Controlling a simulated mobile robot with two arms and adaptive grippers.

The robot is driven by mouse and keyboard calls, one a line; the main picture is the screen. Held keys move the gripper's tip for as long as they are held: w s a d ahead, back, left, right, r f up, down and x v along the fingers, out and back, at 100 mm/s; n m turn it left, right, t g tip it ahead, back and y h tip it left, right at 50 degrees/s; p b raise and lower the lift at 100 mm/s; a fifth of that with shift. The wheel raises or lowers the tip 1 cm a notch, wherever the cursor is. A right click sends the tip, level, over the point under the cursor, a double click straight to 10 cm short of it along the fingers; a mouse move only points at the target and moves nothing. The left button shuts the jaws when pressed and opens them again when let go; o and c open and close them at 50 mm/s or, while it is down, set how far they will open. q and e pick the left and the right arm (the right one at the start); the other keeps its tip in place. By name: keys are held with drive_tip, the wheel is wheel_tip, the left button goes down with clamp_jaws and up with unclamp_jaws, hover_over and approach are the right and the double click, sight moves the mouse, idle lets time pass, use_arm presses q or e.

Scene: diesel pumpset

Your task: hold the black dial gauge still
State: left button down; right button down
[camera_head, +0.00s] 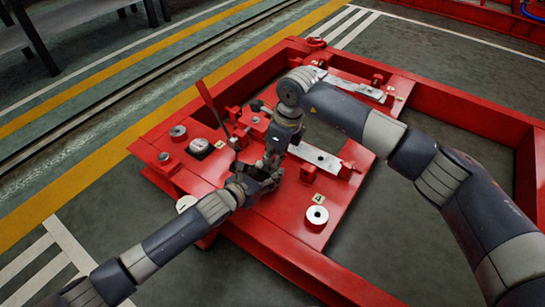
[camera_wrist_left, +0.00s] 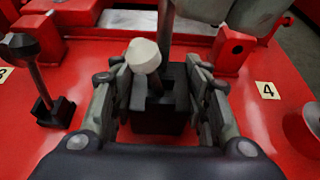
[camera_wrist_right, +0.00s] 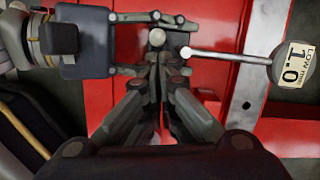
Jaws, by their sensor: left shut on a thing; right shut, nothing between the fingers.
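The gauge's black block base (camera_wrist_left: 158,118) stands on the red plate, with a dark post rising from it and a pale rounded knob (camera_wrist_left: 145,55) in front. My left gripper (camera_wrist_left: 160,98) is shut on this base, one finger on each side. In the right wrist view, a round dial (camera_wrist_right: 292,62) reads "LOW 1.0" and sits at the end of a pale rod. My right gripper (camera_wrist_right: 158,78) is shut and empty, close to the post and the rod's inner end. In the head view my left gripper (camera_head: 263,178) and right arm cover most of the gauge.
A second black stand (camera_wrist_left: 50,108) is at left in the left wrist view. A red lever (camera_head: 211,106), a round white-faced part (camera_head: 200,146), a silver bar (camera_head: 316,157) and a silver ring (camera_head: 317,214) stand on the red plate (camera_head: 280,222). Open floor lies inside the frame.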

drive_tip(key=w+v, duration=0.1)
drive_tip(key=v, duration=1)
drive_tip(key=shift+s+d+r, duration=0.15)
drive_tip(key=shift+s+r, duration=0.05)
drive_tip(key=shift+s, duration=0.1)
use_arm(q)
drive_tip(key=c, duration=0.8)
unclamp_jaws()
drive_tip(key=shift+s, duration=0.1)
